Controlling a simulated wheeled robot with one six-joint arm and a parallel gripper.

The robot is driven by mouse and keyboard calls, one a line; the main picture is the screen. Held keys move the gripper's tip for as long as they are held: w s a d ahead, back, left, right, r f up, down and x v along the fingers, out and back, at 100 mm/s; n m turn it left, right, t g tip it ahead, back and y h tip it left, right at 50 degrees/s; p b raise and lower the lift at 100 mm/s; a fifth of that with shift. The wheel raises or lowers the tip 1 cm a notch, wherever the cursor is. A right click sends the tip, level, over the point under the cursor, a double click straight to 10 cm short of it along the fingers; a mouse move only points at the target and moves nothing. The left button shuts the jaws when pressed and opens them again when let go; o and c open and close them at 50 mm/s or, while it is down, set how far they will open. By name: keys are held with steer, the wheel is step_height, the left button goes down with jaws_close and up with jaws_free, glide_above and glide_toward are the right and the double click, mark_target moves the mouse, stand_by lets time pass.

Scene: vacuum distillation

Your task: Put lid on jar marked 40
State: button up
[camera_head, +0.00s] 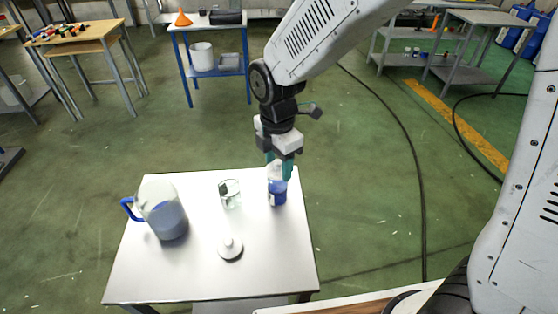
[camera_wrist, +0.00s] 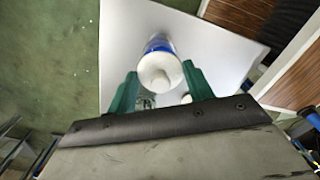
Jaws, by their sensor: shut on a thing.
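My gripper (camera_head: 278,170), with green fingers, is shut around a round white lid with a small knob (camera_wrist: 160,73), right at a jar with blue in its lower part (camera_head: 278,193). In the wrist view the jar's blue part (camera_wrist: 157,44) shows just behind the lid. I cannot tell whether the lid rests on the jar. A clear glass jar (camera_head: 230,195) stands to the left on the white table (camera_head: 190,275). Another white lid with a knob (camera_head: 230,247) lies on the table in front of it. No number is readable.
A clear pitcher with blue contents and a blue handle (camera_head: 165,215) stands at the table's left. The table's front and right parts are bare. A blue-framed side table (camera_head: 212,70) and other benches stand farther back. A black cable (camera_head: 408,150) lies on the green floor.

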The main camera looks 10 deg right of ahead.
steer(key=shift+f, duration=0.5)
stand_by(1.0)
steer(key=o, duration=1.5)
steer(key=shift+r, duration=0.1)
steer(key=shift+r, duration=3.45)
